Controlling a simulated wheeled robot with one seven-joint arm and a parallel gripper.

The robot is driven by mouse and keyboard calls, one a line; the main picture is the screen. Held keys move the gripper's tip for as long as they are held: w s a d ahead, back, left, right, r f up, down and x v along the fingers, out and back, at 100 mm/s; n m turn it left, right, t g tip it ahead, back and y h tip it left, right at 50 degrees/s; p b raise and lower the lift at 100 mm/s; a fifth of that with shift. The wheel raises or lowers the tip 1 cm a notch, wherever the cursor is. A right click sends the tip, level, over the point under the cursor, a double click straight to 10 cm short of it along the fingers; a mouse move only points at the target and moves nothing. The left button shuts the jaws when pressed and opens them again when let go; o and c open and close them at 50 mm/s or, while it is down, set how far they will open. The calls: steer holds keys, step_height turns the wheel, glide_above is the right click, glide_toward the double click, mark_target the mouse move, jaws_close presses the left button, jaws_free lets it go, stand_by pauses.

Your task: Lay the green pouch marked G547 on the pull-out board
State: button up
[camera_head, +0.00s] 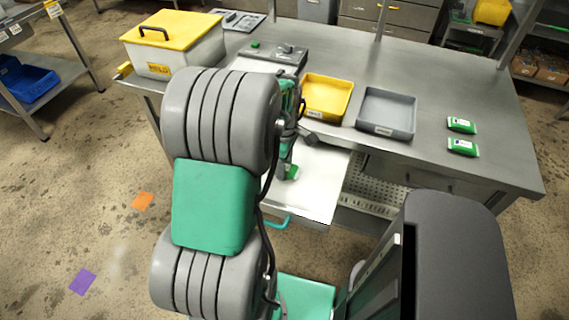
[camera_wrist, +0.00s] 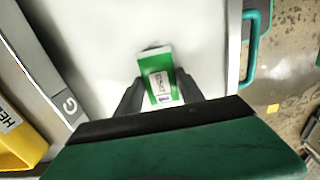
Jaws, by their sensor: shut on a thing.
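A green pouch with a white label (camera_wrist: 153,60) is held between the two dark fingers of my gripper (camera_wrist: 161,84) in the wrist view. The print on the label is too small to read surely. The white pull-out board (camera_wrist: 95,35) lies below the pouch, with its teal handle (camera_wrist: 248,62) at the right. I cannot tell whether the pouch touches the board. In the head view the pull-out board (camera_head: 321,185) sticks out from the bench front. A small green patch (camera_head: 292,173) over it seems to be the pouch; my arm hides most of my gripper.
On the bench (camera_head: 425,70) stand a yellow tray (camera_head: 345,85), a grey tray (camera_head: 409,106) and a yellow-lidded white box (camera_head: 199,62). Two green pouches lie at the right, one behind (camera_head: 461,124) and one in front (camera_head: 463,147). A perforated surface (camera_head: 372,187) sits right of the board.

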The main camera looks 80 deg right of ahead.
steer(key=shift+f, duration=0.2)
steer(key=o, duration=0.8)
step_height(320, 180, up, 12)
steer(key=w+a+r+t+h, duration=0.1)
steer(key=w+a, duration=0.6)
steer(key=w, duration=0.4)
steer(key=w+a+r, duration=0.1)
steer(key=w+a, duration=0.7)
steer(key=w, duration=0.2)
steer(key=w+a, duration=0.1)
steer(key=a, duration=0.7)
steer(key=w+a+f+t, duration=0.1)
steer(key=w+a, duration=0.1)
steer(key=a, duration=0.7)
steer(key=w+a+n+t+y, duration=0.1)
steer(key=a, duration=0.8)
steer(key=shift+w+a+f, duration=0.15)
steer(key=shift+w+f, duration=0.05)
steer(key=shift+f, duration=0.2)
